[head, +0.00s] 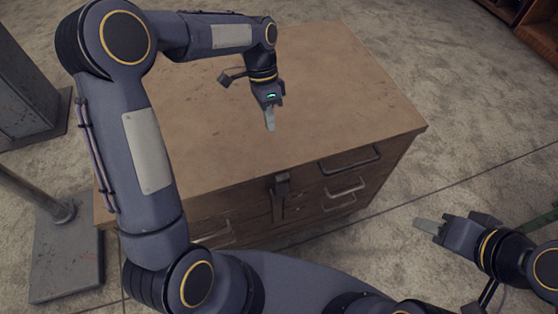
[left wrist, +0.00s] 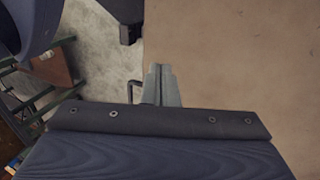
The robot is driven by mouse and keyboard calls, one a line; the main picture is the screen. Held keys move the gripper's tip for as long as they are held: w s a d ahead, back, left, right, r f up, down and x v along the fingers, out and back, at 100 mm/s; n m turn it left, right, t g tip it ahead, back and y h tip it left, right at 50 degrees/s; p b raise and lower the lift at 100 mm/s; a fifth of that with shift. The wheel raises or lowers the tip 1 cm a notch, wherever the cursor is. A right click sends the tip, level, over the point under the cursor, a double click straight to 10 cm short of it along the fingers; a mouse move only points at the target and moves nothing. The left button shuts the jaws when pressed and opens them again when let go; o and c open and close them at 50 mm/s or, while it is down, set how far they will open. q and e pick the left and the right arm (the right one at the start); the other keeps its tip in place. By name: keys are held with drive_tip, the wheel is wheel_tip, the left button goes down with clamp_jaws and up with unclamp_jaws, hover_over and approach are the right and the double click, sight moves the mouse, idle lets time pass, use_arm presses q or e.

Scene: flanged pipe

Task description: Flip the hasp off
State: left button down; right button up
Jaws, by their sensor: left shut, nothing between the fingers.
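The cabinet (head: 300,80) has a wooden top and drawers in its front. A dark metal hasp (head: 281,186) sits at the front top edge, with a strap hanging down over the front. A dark block at the cabinet edge in the left wrist view (left wrist: 128,22) looks like part of the hasp. My left gripper (head: 270,122) is shut and empty, pointing down above the cabinet top, behind the hasp and apart from it. Its fingers also show together in the left wrist view (left wrist: 162,86). My right gripper (head: 430,226) is off the cabinet's right side; its jaw gap cannot be made out.
Drawer handles (head: 346,189) stick out from the cabinet front, right of the hasp. Grey metal posts on base plates (head: 66,250) stand at the left. The cabinet top is bare. Open floor (head: 480,130) lies to the right.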

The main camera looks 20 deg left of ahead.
sight(279, 169)
use_arm(q)
drive_tip(key=x, duration=0.9)
drive_tip(key=shift+s+d+f+p, duration=0.15)
drive_tip(key=shift+s+f+p, duration=0.1)
drive_tip(key=shift+f+p, duration=0.1)
drive_tip(key=shift+s+d+p, duration=0.3)
drive_tip(key=shift+s+d, duration=0.6)
drive_tip(key=shift+s, duration=0.35)
drive_tip(key=shift+s+d, duration=0.1)
drive_tip(key=shift+s, duration=0.1)
